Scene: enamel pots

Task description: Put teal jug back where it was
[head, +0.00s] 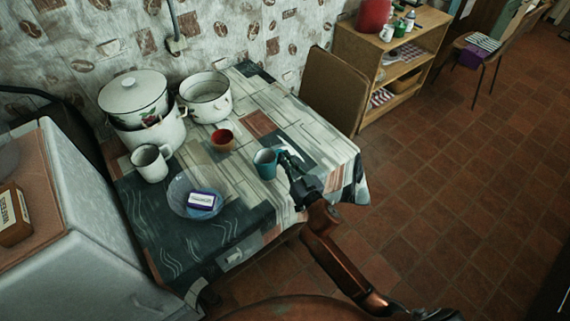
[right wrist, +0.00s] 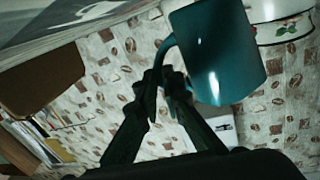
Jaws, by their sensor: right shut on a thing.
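The teal jug (head: 265,163) is over the right half of the table in the head view, right of the red-brown cup. In the right wrist view the teal jug (right wrist: 218,55) fills the top middle, with its handle towards my fingertips. My right gripper (head: 288,163) reaches in from the lower right and is shut on the handle side of the jug. In the right wrist view the fingertips (right wrist: 166,84) meet at the handle. I cannot tell whether the jug's base touches the table. My left gripper is out of view.
The table (head: 262,212) also holds a red-brown cup (head: 222,140), a white mug (head: 151,163), a glass plate (head: 177,197) with a small box (head: 201,201), an open white pot (head: 206,97) and stacked lidded pots (head: 134,98). A chair (head: 331,92) stands behind. The table's right part is clear.

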